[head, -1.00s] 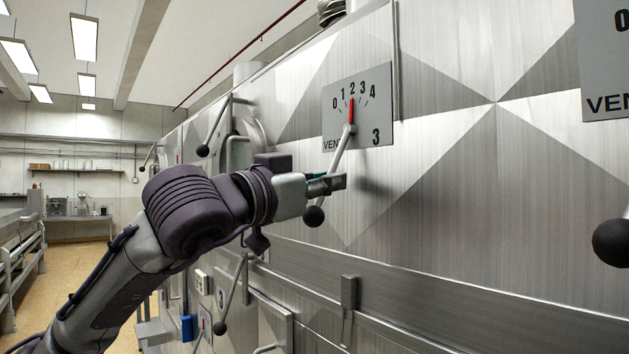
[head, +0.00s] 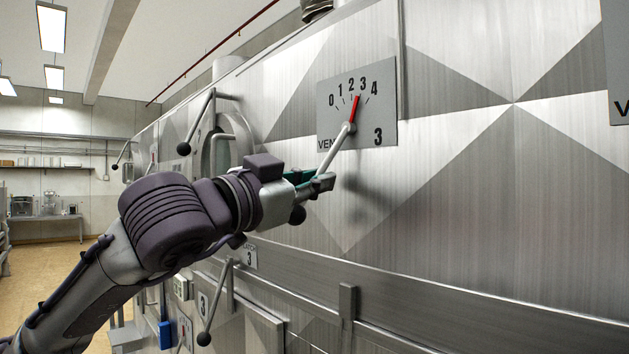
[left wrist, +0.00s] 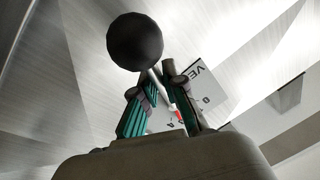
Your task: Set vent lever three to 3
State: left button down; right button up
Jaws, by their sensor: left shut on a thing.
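The vent plate (head: 385,112) marked 3 is on the metal wall in the head view, with a dial from 0 to 4. Its red pointer (head: 355,107) leans right, pointing at about the 3. The vent lever (head: 338,145) slants down left from its pivot to a black ball knob (head: 297,215). My left gripper (head: 322,181) is shut on the lever's shaft, above the knob. In the left wrist view the knob (left wrist: 135,41) is in front of the fingers (left wrist: 155,90) and the shaft passes between them. My right gripper is out of view.
Another lever (head: 199,120) with a black knob is further along the wall at left. A lower lever (head: 217,297) hangs beneath my left arm. A ledge (head: 460,311) runs along the wall below the plate, with a bracket (head: 347,312).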

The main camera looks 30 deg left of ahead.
pick_arm(q)
jog(key=c, duration=1.2)
grip_release()
jog(key=v, duration=1.2)
